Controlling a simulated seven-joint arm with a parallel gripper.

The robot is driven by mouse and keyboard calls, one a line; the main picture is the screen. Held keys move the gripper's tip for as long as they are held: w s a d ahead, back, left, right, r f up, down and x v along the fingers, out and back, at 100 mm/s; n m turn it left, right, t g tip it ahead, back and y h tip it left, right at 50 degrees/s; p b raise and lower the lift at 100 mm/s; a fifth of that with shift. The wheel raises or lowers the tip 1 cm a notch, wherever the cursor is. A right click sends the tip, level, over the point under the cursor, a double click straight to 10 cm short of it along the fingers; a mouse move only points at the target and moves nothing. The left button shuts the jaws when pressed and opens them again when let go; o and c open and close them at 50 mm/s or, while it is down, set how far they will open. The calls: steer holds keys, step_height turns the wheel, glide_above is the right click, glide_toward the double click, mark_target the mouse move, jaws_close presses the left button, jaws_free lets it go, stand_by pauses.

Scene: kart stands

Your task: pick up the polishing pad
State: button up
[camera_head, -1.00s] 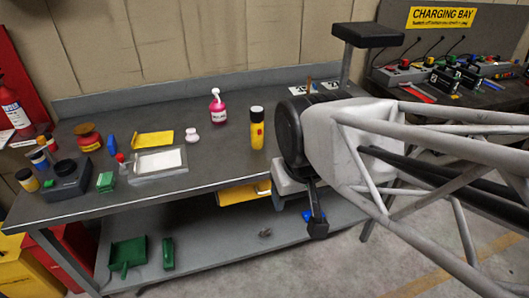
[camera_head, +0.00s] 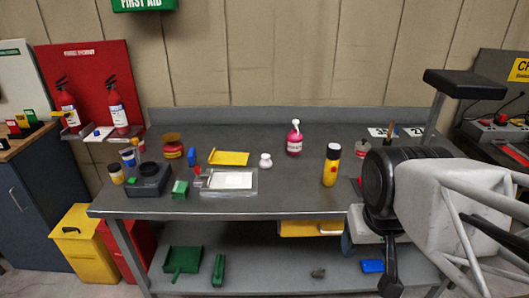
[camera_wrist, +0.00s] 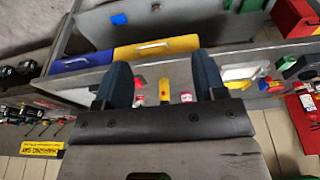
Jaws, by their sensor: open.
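No item is plainly recognisable as the polishing pad. Small candidates on the bench are a round brown-orange piece on a red tin (camera_head: 173,150), a blue block (camera_head: 192,157) and a white knob-shaped item (camera_head: 265,160); all stand left of my arm. My gripper (camera_wrist: 164,80) is open in the wrist view, its two dark blue fingers wide apart with nothing held. The bench and a yellow bottle (camera_wrist: 163,90) show beyond them. In the head view, my arm at the right hides part of the bench's right end.
A green dustpan (camera_head: 183,261) lies on the lower shelf. The bench's front middle is clear.

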steer(key=shift+o, duration=0.9)
steer(key=w+a+r+n, duration=0.2)
steer(key=w+r+n, duration=0.15)
steer(key=w, duration=1.25)
steer(key=n+g, duration=0.3)
steer(key=n, duration=0.7)
glide_above(266, 155)
step_height(266, 155, down, 17)
steer(key=shift+s+d+r, duration=0.1)
steer(key=shift+d+r, duration=0.05)
steer(key=shift+w+f, duration=0.2)
